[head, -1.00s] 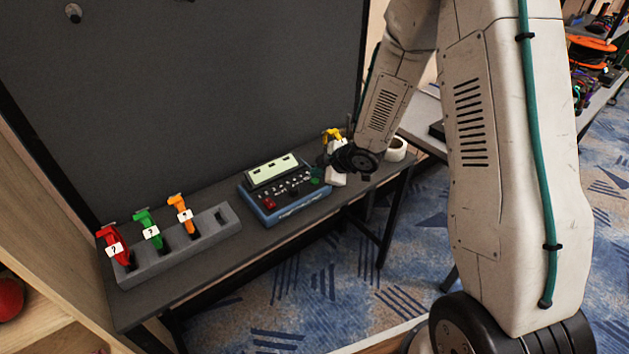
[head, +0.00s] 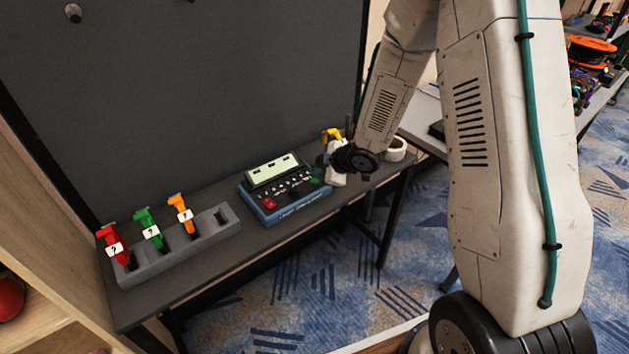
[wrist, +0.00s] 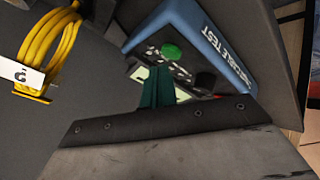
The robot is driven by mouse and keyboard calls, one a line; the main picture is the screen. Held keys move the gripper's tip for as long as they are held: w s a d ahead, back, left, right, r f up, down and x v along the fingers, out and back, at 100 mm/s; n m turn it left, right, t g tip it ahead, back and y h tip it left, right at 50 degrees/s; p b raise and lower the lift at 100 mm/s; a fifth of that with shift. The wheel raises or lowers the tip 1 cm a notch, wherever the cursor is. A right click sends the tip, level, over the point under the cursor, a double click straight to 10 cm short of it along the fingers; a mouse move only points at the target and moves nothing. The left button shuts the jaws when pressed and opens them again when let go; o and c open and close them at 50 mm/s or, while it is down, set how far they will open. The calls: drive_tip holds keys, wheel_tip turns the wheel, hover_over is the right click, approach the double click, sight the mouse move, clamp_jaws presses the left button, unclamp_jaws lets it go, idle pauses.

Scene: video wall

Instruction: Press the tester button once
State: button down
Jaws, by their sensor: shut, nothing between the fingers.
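The blue cable tester (head: 288,211) sits on the grey bench, with a pale display, a row of small ports and a red part. In the wrist view the tester (wrist: 212,38) shows large at the top, with the lettering "CABLE TEST" partly readable. A round green button (wrist: 171,51) is on its dark top face. My gripper's dark green fingers (wrist: 157,87) are shut together and empty. They appear just below the green button in the wrist view; I cannot tell their height above the face. In the head view my gripper (head: 325,172) is small and partly hidden by my wrist at the tester's right end.
A grey holder (head: 160,262) left of the tester carries red, green and orange tagged cables. A yellow cable (wrist: 50,42) with a question-mark tag is close beside my gripper. A white roll (head: 396,150) stands at the bench's right end. A dark panel (head: 200,90) rises behind.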

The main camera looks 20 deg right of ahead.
sight(318, 183)
drive_tip(key=shift+f, duration=0.4)
drive_tip(key=shift+f, duration=0.35)
idle(0.5)
drive_tip(key=shift+r, duration=0.8)
drive_tip(key=shift+r, duration=2.5)
